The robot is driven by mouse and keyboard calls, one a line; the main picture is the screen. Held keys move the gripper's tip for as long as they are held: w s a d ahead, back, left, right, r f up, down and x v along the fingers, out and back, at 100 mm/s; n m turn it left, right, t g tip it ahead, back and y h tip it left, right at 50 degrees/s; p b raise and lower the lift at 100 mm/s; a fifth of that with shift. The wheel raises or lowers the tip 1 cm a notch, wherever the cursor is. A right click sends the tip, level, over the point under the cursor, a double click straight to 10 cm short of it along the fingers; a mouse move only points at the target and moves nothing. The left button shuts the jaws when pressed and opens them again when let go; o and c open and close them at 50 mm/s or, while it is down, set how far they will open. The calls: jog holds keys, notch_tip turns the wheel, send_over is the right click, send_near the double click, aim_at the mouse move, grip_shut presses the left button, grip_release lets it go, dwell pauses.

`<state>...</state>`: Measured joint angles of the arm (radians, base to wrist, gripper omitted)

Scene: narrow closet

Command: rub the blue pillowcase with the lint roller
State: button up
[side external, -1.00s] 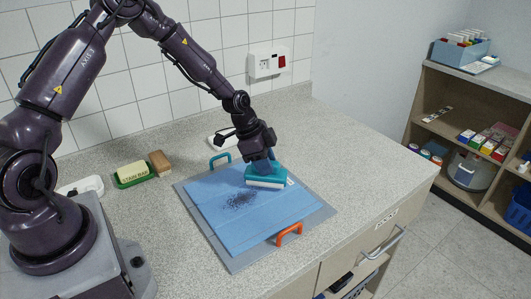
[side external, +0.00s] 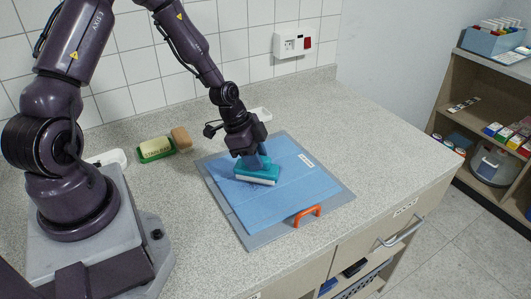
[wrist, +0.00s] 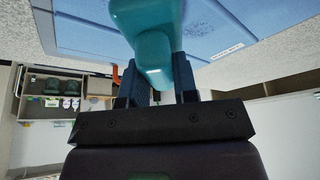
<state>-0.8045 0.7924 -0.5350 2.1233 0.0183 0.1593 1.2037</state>
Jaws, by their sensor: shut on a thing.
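The blue pillowcase (side external: 285,190) lies flat on a grey board (side external: 342,198), and it also shows in the wrist view (wrist: 95,25). My gripper (side external: 255,160) is shut on the teal lint roller (side external: 252,170), above the left-middle of the cloth. The roller's pale lower edge is at or very near the cloth; I cannot tell whether it touches. In the wrist view the roller (wrist: 152,50) sits between my two fingers. Some dark specks (wrist: 198,52) show on the cloth beside it there. In the side view the roller hides most of the dark patch.
An orange clamp (side external: 307,215) grips the front edge of the board. A green soap dish with a bar (side external: 156,149) and a brown block (side external: 181,138) stand left of it. A white dish (side external: 262,114) lies behind my gripper. The counter's right side is clear.

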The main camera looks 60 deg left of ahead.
jog(key=shift+s, duration=2.45)
jog(key=shift+w, duration=6.85)
jog(key=shift+s+d, duration=0.1)
jog(key=shift+d, duration=0.2)
jog(key=shift+s+a, duration=0.1)
jog(key=shift+s, duration=6.75)
jog(key=shift+w, duration=6.8)
jog(key=shift+w+r, duration=0.15)
jog(key=shift+w, duration=0.05)
notch_tip(320, 180, up, 8)
